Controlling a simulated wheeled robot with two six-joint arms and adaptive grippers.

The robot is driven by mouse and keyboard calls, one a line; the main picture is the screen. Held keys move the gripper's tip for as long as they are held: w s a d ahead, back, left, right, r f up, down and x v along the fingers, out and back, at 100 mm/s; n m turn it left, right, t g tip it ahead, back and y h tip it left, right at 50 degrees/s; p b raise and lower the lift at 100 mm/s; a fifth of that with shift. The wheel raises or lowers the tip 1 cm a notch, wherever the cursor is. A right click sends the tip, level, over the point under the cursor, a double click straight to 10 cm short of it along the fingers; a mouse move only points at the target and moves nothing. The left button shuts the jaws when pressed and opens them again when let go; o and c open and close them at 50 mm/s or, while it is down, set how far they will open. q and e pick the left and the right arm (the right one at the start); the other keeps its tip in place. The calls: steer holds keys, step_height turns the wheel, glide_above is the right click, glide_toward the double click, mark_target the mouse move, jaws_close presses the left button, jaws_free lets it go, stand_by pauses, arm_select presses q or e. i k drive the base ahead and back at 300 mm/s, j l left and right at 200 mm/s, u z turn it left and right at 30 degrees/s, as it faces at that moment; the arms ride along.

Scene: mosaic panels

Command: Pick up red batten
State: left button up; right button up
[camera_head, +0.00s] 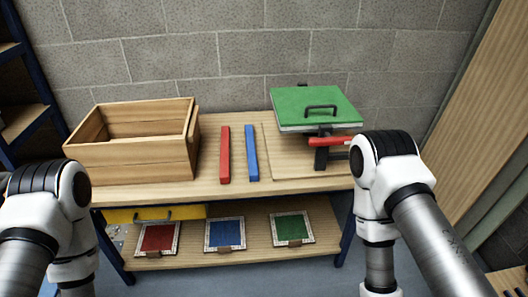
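A red batten (225,154) lies on the wooden table top, its length running from front to back. A blue batten (251,153) lies beside it on the right, apart from it. My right arm reaches in at the right. My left gripper is not in view; only the arm shows at the lower left.
An open wooden crate (130,157) stands on the table's left. A green panel with a black handle (312,104) is at the back right, above a flat wooden board (283,159). The lower shelf holds a red (158,238), a blue (225,234) and a green panel (292,228).

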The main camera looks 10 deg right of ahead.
mark_target(224, 160)
steer(key=i+l, duration=0.45)
steer(key=l, duration=0.15)
steer(key=i+l, duration=0.9)
steer(key=l, duration=0.25)
steer(key=i+j+u, duration=0.05)
